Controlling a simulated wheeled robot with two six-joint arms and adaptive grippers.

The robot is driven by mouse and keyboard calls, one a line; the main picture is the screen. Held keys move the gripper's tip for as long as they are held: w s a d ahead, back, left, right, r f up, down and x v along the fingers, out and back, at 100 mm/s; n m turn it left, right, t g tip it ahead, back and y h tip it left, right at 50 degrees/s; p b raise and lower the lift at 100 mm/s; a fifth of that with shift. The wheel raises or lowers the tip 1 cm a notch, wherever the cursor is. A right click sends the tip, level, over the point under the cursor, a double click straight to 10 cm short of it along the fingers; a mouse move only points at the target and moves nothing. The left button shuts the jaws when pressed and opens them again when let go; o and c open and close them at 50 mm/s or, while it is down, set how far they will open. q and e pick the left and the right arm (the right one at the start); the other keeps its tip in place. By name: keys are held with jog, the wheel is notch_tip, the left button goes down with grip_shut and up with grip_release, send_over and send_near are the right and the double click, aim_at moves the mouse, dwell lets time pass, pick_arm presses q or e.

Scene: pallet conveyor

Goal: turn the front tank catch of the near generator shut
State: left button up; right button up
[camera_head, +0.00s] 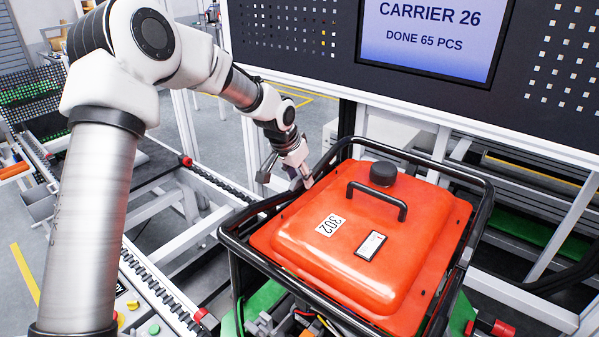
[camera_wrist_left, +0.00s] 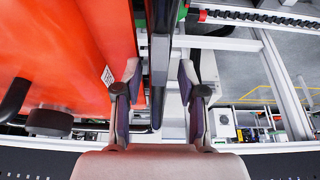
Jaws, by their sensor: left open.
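The near generator has an orange-red tank (camera_head: 380,235) labelled 302, with a black cap (camera_head: 383,173) and a black handle on top. A black tube frame (camera_head: 482,215) surrounds it. My left gripper (camera_head: 300,180) is at the tank's far left edge, by the frame's left rail. In the left wrist view the gripper (camera_wrist_left: 160,85) is open, its two fingers on either side of a dark bar (camera_wrist_left: 158,70). I cannot tell whether it touches the bar. The orange tank (camera_wrist_left: 75,55) lies left of the fingers. I cannot make out the front tank catch. My right gripper is not in view.
A dark panel with a screen (camera_head: 425,35) reading CARRIER 26 stands behind the generator. Conveyor rails with a chain (camera_head: 160,295) run along the left. Red and green parts sit below the frame. Grey floor shows beyond the conveyor.

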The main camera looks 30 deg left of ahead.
pick_arm(q)
jog(key=shift+s+r, duration=0.35)
jog(key=shift+s, duration=0.2)
grip_shut()
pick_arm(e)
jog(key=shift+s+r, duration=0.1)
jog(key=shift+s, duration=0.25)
pick_arm(q)
jog(key=shift+f, duration=0.1)
